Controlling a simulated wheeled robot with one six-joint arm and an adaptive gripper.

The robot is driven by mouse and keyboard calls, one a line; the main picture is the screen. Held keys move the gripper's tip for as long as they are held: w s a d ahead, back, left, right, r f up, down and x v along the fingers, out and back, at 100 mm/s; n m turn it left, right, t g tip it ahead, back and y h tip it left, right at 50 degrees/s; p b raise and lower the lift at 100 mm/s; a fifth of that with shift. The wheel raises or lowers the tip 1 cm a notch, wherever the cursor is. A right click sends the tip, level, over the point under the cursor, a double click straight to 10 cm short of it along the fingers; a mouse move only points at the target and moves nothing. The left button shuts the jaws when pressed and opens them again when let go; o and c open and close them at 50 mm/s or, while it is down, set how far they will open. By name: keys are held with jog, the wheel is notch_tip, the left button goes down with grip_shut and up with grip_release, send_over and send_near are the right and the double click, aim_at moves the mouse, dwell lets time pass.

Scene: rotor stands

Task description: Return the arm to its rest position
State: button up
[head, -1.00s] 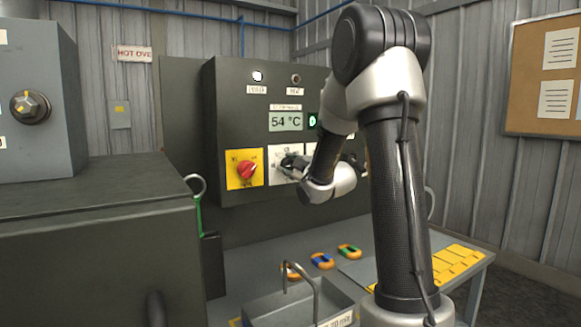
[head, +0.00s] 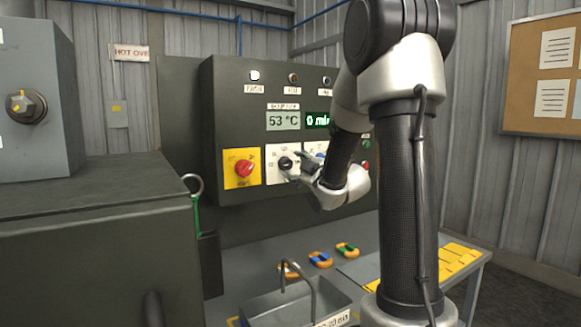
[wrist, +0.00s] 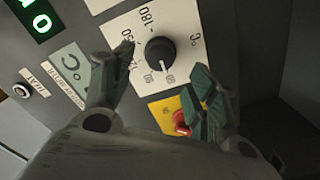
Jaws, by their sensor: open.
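My gripper (wrist: 160,82) is open in the wrist view, its two fingers on either side of a black dial knob (wrist: 160,54) on a white scale plate. The knob stands between the fingertips with visible gaps, and the fingers do not seem to grip it. In the head view my gripper (head: 301,170) is just right of the same knob (head: 285,163), in front of the grey control panel (head: 228,100). My arm bends down from the upper right and hides part of the panel's right side.
A red switch on a yellow plate (head: 243,169) is left of the knob. The display (head: 283,121) reads 53 °C. A dark cabinet (head: 95,245) fills the left.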

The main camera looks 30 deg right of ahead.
jog(key=shift+s, duration=1)
